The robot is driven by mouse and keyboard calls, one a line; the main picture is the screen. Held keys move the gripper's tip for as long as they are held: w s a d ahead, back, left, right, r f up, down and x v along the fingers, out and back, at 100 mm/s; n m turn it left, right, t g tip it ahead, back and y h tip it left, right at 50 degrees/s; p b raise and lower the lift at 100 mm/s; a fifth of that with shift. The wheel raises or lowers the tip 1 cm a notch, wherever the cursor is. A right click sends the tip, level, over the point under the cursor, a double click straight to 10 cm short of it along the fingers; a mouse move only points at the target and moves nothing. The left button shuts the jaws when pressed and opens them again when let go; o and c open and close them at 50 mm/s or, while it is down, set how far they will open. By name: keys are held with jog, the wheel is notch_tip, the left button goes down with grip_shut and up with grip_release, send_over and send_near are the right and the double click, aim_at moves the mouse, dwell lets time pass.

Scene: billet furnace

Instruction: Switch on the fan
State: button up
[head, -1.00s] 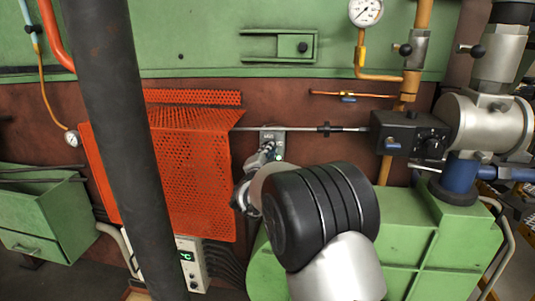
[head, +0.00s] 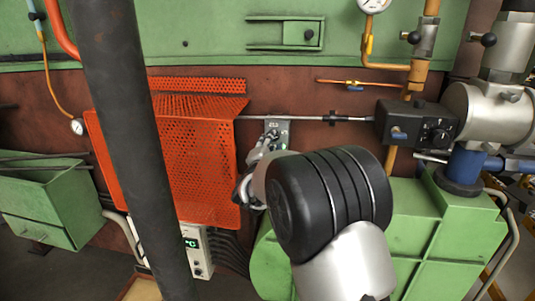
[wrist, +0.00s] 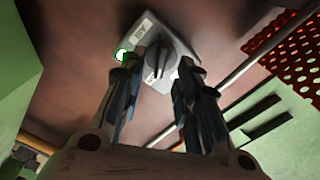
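A small grey switch box (head: 283,127) is on the brown wall, right of the orange perforated guard. In the wrist view the switch box (wrist: 177,44) carries a dark rotary knob (wrist: 158,62), labels and a lit green lamp (wrist: 122,55) at its left side. My gripper (head: 264,150) is just in front of the box and hides its lower part in the head view. In the wrist view my gripper (wrist: 162,68) is open, with one finger on each side of the knob in the picture. I cannot tell whether the fingers touch the box or knob.
The orange perforated guard (head: 195,160) stands left of my gripper. A thin rod (head: 300,118) runs above it to a black control box (head: 415,124). Green housing (head: 420,230) lies below right. A thick dark vertical pipe (head: 128,140) crosses the left foreground.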

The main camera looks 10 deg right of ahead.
jog(key=v, duration=1)
jog(key=shift+r, duration=0.1)
jog(key=s+a+r+n+g+y, duration=0.1)
jog(key=s+r+n+g+y, duration=0.25)
jog(key=s+n+y, duration=0.65)
jog(key=s+d+f+n+g+h, duration=0.1)
jog(key=s+d+f+n+g, duration=0.1)
jog(key=s, duration=0.8)
jog(key=s+d+f+n+g+h, duration=0.2)
jog(key=s+d+f+g, duration=0.1)
jog(key=s, duration=0.8)
jog(key=s+d+f+n+g+h, duration=0.1)
jog(key=s+f+g, duration=0.3)
jog(key=s, duration=0.7)
jog(key=shift+d+f+n, duration=0.2)
jog(key=shift+d+n, duration=0.2)
jog(key=shift+d, duration=0.35)
jog(key=shift+s+d, duration=0.1)
jog(key=shift+d, duration=0.05)
